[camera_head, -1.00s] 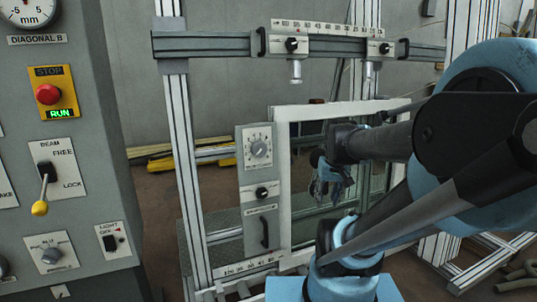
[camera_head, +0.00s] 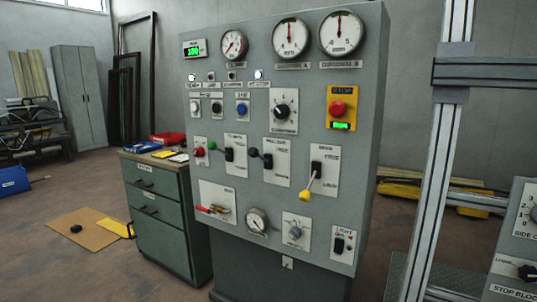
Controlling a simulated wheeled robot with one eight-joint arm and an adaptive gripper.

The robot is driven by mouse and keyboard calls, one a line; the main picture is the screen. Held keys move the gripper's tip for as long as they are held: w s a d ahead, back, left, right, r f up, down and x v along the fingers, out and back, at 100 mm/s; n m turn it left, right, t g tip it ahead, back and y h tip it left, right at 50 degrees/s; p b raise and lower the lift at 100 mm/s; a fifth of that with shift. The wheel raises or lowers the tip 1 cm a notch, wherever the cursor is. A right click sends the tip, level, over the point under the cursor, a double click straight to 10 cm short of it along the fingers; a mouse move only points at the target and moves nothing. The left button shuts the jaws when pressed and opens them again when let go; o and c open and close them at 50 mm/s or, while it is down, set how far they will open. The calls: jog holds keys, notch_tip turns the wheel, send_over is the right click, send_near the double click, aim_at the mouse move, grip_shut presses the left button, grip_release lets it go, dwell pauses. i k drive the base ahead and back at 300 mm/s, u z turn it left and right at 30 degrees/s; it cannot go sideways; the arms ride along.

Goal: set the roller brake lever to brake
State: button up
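The control panel (camera_head: 290,90) stands in the middle of the camera_head view. The roller brake lever (camera_head: 259,156), with a black knob, sits on a pale plate (camera_head: 281,177) in the lever row. It sticks out to the left of its slot, roughly level. The plate's lettering is too small to read surely, so I cannot tell its setting. The beam lever (camera_head: 307,190), with a yellow knob, is right of it and hangs down. A green-knobbed lever (camera_head: 220,150) is left of it. My gripper is not in view now.
A green drawer cabinet (camera_head: 160,205) with small trays on top stands left of the panel. A metal frame upright (camera_head: 440,150) and the stop block unit (camera_head: 515,245) are at right. A brown board (camera_head: 88,230) lies on the floor at left.

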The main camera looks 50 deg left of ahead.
aim_at(253, 152)
jog(key=u, duration=2.6)
